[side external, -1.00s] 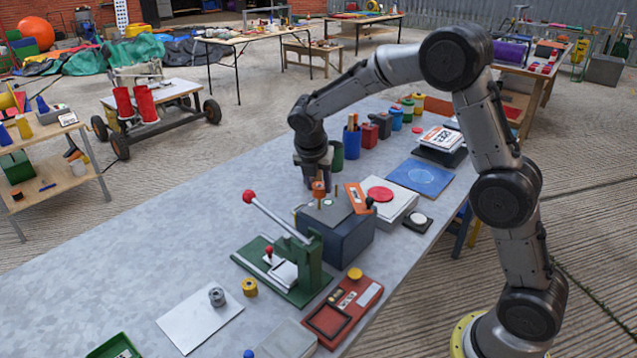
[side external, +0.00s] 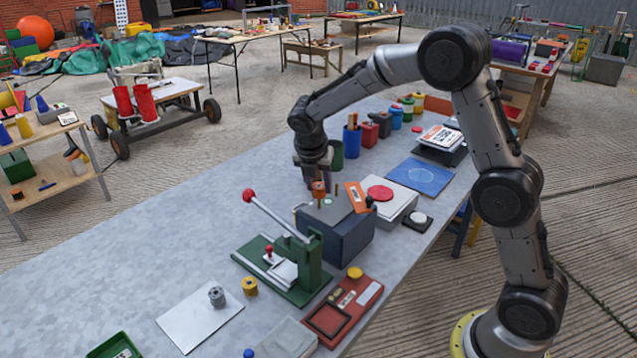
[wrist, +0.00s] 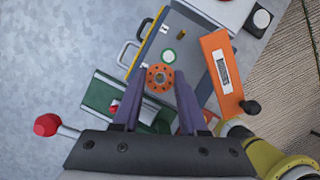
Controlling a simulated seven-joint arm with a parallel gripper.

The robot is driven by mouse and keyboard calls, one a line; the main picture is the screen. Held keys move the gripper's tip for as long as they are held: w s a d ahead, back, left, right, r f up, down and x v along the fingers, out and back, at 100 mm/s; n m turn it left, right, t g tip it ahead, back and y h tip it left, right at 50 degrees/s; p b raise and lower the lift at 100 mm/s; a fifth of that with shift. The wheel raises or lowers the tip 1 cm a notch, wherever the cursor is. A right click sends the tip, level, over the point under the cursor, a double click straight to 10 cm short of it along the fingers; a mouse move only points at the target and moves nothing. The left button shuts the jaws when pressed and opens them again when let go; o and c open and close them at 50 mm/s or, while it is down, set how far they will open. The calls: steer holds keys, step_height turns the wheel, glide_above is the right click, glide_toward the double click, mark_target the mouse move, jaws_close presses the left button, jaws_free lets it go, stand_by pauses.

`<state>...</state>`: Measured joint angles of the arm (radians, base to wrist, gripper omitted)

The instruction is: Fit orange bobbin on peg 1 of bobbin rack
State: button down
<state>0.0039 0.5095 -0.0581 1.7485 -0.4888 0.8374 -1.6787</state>
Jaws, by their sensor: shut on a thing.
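The orange bobbin (side external: 318,188) is between the fingertips of my gripper (side external: 317,183), over the grey top of a dark blue box. In the wrist view the bobbin (wrist: 159,78) shows as a round orange disc with small holes, with a finger of my gripper (wrist: 160,75) on each side. The bobbin rack appears to be the grey top (side external: 333,212) with upright pegs. One peg (side external: 340,190) stands bare to the right of the bobbin. I cannot tell whether the bobbin is around a peg or just above one. Peg numbers are not readable.
An orange plate with a black knob (side external: 357,197) stands close to the right of the rack. A green press (side external: 300,270) with a red-tipped lever (side external: 275,217) is in front. A white box with a red disc (side external: 380,194) is behind. The table's left side is clear.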

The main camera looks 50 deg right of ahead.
steer(key=shift+f, duration=1.85)
stand_by(2.3)
jaws_free()
stand_by(0.5)
steer(key=shift+r, duration=4.4)
